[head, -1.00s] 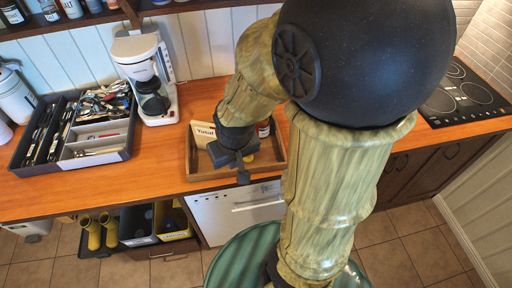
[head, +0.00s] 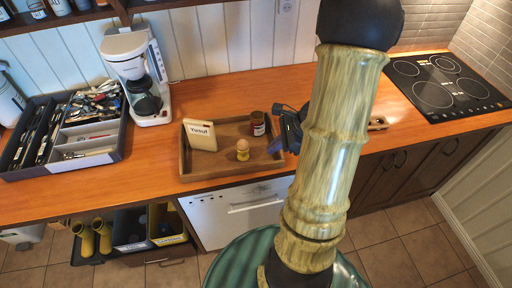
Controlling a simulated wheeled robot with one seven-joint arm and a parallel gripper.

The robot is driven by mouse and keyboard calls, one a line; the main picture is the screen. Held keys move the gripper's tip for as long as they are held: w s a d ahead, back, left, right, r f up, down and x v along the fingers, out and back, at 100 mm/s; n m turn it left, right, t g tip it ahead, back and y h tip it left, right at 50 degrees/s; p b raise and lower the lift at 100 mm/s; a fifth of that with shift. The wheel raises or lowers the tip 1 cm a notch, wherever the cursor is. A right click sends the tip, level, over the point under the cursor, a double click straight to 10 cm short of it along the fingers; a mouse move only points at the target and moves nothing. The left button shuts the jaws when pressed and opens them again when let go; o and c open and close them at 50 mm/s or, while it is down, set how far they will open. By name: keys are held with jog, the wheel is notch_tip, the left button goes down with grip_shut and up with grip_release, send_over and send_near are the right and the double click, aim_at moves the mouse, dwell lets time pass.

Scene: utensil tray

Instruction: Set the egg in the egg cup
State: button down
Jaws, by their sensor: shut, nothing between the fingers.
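The brown egg (head: 242,145) sits upright in the yellow egg cup (head: 243,155). The cup stands in the wooden tray (head: 184,160), near its front and right of its middle. My gripper (head: 286,133) is shut and empty. It is to the right of the egg, by the tray's right end, and clear of the egg and cup. My arm hides part of the counter behind it, and the fingertips are small and dark in this view.
In the tray are a card reading "Yusuf" (head: 201,135) and a dark jar (head: 258,123). A utensil tray (head: 122,150) and a coffee maker (head: 145,80) stand to the left. A wooden item (head: 377,123) and the hob (head: 440,85) are to the right.

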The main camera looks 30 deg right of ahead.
aim_at(248, 148)
jog(key=d+f+m+t, duration=0.1)
jog(key=d+m+t, duration=0.1)
jog(key=d+m, duration=0.3)
jog(key=shift+w+d+t, duration=0.35)
jog(key=shift+d+t, duration=0.05)
jog(key=shift+d, duration=0.25)
jog(key=shift+f, duration=0.2)
jog(key=p+x, duration=0.1)
jog(key=x, duration=0.9)
jog(key=shift+w+a, duration=0.1)
jog(key=shift+a, duration=0.1)
jog(key=shift+w+a+r+p, duration=0.2)
jog(key=shift+w+a+p, duration=0.55)
jog(key=shift+w, duration=0.25)
jog(key=shift+w+a, duration=0.4)
jog(key=shift+f, duration=0.1)
